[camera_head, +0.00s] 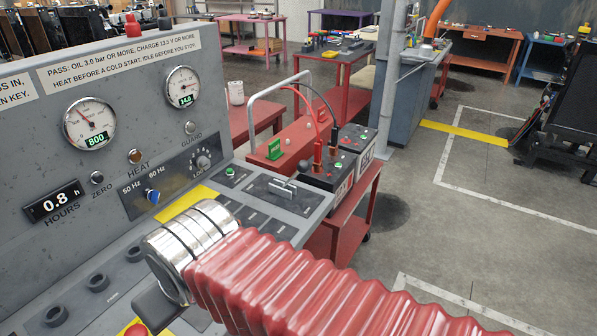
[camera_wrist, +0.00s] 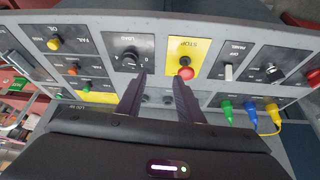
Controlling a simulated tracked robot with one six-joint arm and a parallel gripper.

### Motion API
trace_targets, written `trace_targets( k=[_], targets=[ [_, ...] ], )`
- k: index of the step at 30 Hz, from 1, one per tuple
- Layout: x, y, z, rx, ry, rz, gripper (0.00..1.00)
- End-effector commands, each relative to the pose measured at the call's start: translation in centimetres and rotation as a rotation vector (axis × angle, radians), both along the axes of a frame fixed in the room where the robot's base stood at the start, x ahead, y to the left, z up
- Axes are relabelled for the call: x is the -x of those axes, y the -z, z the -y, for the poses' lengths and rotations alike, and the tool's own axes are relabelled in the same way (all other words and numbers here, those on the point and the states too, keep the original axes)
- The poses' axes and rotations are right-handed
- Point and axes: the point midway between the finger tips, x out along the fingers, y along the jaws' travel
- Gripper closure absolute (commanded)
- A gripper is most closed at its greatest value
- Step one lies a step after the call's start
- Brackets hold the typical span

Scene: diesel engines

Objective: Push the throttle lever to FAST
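A grey T-shaped handle (camera_head: 283,188) stands in a dark plate near the right end of the console (camera_head: 310,205) in the head view. I cannot read a label there, so I cannot tell whether it is the throttle lever. No FAST marking is readable in either view. In the wrist view my gripper (camera_wrist: 160,76) has its two dark fingers apart with nothing between them. They point at the console between a black rotary knob (camera_wrist: 129,60) and a red button (camera_wrist: 186,73) on a yellow STOP plate. My arm hides part of the console in the head view.
Gauges (camera_head: 90,123), an hours display (camera_head: 53,201) and a blue selector knob (camera_head: 152,196) sit on the upright panel. Green, blue and yellow plugs (camera_wrist: 250,115) stick out at the console edge. Batteries (camera_head: 333,165) stand on a red cart beyond it. Open floor lies to the right.

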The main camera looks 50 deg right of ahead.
Motion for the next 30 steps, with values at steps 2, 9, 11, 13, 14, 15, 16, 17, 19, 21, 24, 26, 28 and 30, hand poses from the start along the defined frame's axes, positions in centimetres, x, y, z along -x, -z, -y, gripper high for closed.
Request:
trace_targets(
  k=[2, 9, 11, 13, 14, 15, 16, 17, 19, 21, 24, 26, 28, 30],
  targets=[
    [-0.1, -0.1, 0.1, -0.005, 0.010, -0.001, 0.60],
    [-1.5, -0.7, 1.4, -0.106, 0.194, -0.031, 0.55],
    [-2.2, -1.0, 2.2, -0.154, 0.281, -0.043, 0.55],
    [-3.2, -1.4, 3.3, -0.218, 0.398, -0.056, 0.55],
    [-3.6, -1.6, 3.8, -0.246, 0.451, -0.062, 0.55],
    [-4.1, -1.8, 4.6, -0.286, 0.522, -0.069, 0.55],
    [-4.5, -1.9, 5.1, -0.315, 0.574, -0.075, 0.55],
    [-4.9, -2.1, 5.7, -0.346, 0.628, -0.079, 0.55],
    [-5.8, -2.4, 7.2, -0.415, 0.750, -0.088, 0.55],
    [-6.7, -2.7, 8.8, -0.485, 0.873, -0.097, 0.55],
    [-7.8, -3.0, 11.3, -0.587, 1.045, -0.106, 0.55],
    [-8.5, -3.2, 13.0, -0.649, 1.147, -0.110, 0.55],
    [-9.1, -3.3, 15.0, -0.723, 1.267, -0.115, 0.55],
    [-9.6, -3.5, 17.2, -0.798, 1.384, -0.117, 0.55]
  ],
)
